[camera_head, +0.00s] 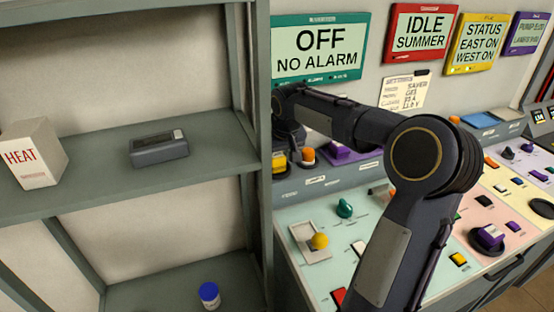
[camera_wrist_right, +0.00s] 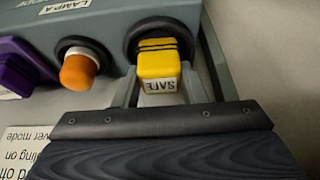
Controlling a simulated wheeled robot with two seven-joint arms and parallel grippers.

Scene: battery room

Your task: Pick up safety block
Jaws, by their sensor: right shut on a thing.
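The safety block is a yellow block (camera_wrist_right: 158,72) with black stripes and a white label reading SAFE, shown upside down in the right wrist view. It sits at a dark round socket on the grey panel. My right gripper (camera_wrist_right: 160,92) has its fingers on either side of the block and is shut on it. In the head view a yellow piece (camera_head: 279,163) shows below my right gripper (camera_head: 286,142), near the shelf post, partly hidden. The fingertips are too small to make out there. My left gripper is not in view.
An orange button (camera_wrist_right: 79,69) and a purple part (camera_wrist_right: 20,68) are beside the block. The console (camera_head: 310,270) carries several knobs and buttons below my arm. A shelf unit (camera_head: 215,135) at left holds a HEAT box (camera_head: 35,155), a grey device (camera_head: 158,148) and a blue-capped bottle (camera_head: 209,295).

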